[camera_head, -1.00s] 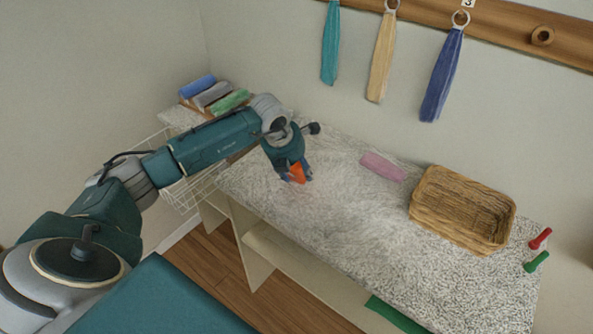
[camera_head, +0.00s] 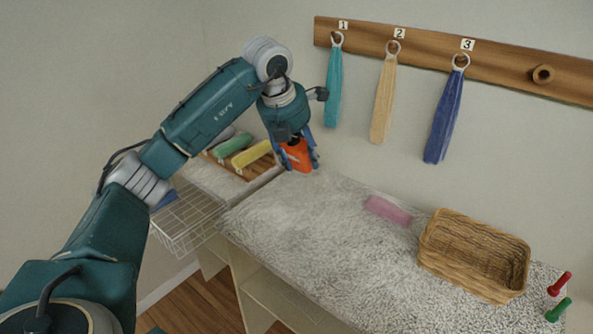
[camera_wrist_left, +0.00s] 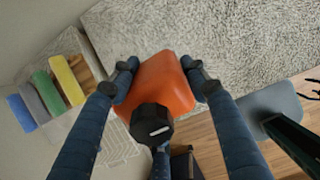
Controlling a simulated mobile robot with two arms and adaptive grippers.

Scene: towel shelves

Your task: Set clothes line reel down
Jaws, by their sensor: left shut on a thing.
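The clothes line reel is an orange block (camera_head: 297,154) with a dark round knob, seen from above in the left wrist view (camera_wrist_left: 165,82). My left gripper (camera_head: 300,160) is shut on it, with a finger on each side. In the head view it holds the reel at the far left end of the speckled counter (camera_head: 300,215). I cannot tell whether the reel touches the counter or hangs above it. My right gripper is not in view.
A wicker basket (camera_head: 472,290) and a pink cloth (camera_head: 388,210) are on the counter. Red (camera_head: 560,283) and green (camera_head: 558,309) pegs are at right. Rolled towels, including a yellow one (camera_head: 252,154), lie left of the reel. Three towels hang from a wooden rail (camera_head: 500,68). The counter's middle is clear.

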